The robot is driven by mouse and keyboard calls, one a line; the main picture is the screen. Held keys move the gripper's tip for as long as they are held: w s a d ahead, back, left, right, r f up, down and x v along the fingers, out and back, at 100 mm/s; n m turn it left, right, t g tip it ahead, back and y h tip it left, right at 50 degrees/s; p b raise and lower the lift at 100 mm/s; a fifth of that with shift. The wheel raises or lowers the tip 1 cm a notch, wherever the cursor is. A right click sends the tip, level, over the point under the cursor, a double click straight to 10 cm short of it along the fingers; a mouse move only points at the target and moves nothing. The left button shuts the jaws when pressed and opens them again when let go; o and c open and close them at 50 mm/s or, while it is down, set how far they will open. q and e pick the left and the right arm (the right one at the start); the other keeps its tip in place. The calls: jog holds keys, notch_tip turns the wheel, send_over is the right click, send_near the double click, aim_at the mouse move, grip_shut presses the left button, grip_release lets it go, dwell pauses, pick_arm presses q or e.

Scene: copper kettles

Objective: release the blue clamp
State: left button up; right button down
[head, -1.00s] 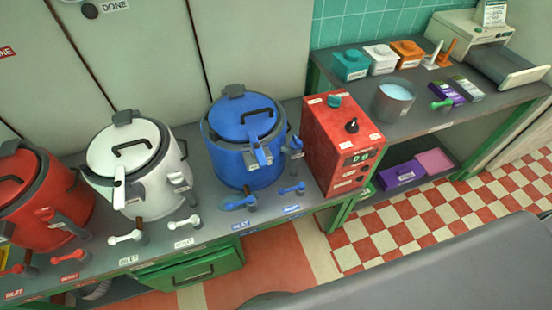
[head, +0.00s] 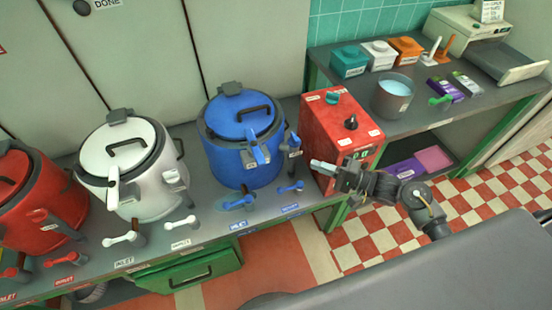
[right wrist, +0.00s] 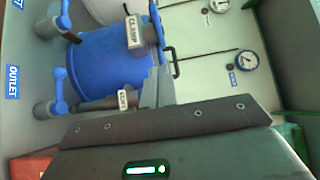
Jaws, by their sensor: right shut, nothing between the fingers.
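The blue kettle (head: 240,165) stands on the grey bench with its lid on. The blue clamp (head: 257,147) is a lever at the front of the lid, over a small white label. In the right wrist view, a label reading CLAMP (right wrist: 133,33) sits beside the blue clamp lever (right wrist: 156,25) at the top. My right gripper (head: 318,165) is shut and empty, in front of the red control box and right of the kettle, apart from the clamp. Its closed fingers (right wrist: 159,88) also show in the wrist view. My left gripper is out of view.
The red control box (head: 340,130) stands close to my right gripper. Two blue valve handles (head: 237,202) are below the kettle, near the bench edge. A white kettle (head: 130,170) and a red kettle (head: 40,200) stand to the left.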

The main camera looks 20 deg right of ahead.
jog(key=shift+w+a, duration=0.1)
jog(key=p, duration=0.3)
send_near(255, 146)
jog(key=a, duration=0.1)
jog(key=shift+w+a+f+p, duration=0.15)
jog(key=shift+a+f, duration=0.05)
jog(key=shift+a, duration=0.25)
jog(key=shift+w+a+f+p, duration=0.15)
jog(key=shift+w+a+f, duration=0.1)
jog(key=shift+a, duration=0.25)
jog(key=shift+s, duration=0.1)
